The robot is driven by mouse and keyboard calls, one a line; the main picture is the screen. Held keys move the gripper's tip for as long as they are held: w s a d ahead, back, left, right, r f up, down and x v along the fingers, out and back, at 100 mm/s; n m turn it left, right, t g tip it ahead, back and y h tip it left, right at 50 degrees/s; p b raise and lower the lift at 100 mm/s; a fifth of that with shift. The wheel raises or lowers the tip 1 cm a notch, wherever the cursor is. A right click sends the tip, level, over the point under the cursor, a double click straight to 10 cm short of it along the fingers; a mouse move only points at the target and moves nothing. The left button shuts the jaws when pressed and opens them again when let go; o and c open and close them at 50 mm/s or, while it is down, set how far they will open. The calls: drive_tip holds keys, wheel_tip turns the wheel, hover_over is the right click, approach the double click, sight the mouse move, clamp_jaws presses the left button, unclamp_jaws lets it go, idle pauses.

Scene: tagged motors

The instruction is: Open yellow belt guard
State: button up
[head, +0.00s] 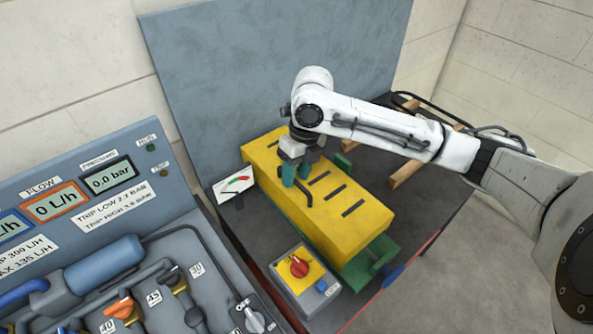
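The yellow belt guard (345,222) is a long box with dark slots along its top, sitting over a green machine (372,262) on a dark bench. It appears closed. A dark bar handle (309,193) stands on its top. My gripper (297,184) points down over the guard's top, with its teal fingers at or beside the handle. Whether the fingers touch or grip the handle cannot be made out.
A control box with a red rotary knob (299,267) stands in front of the guard. A gauge card (234,184) stands at its left end. A panel with displays and piping (110,220) fills the left. Wooden bars (407,168) lie behind right.

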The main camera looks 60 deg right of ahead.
clamp_jaws()
idle(0.3)
idle(0.4)
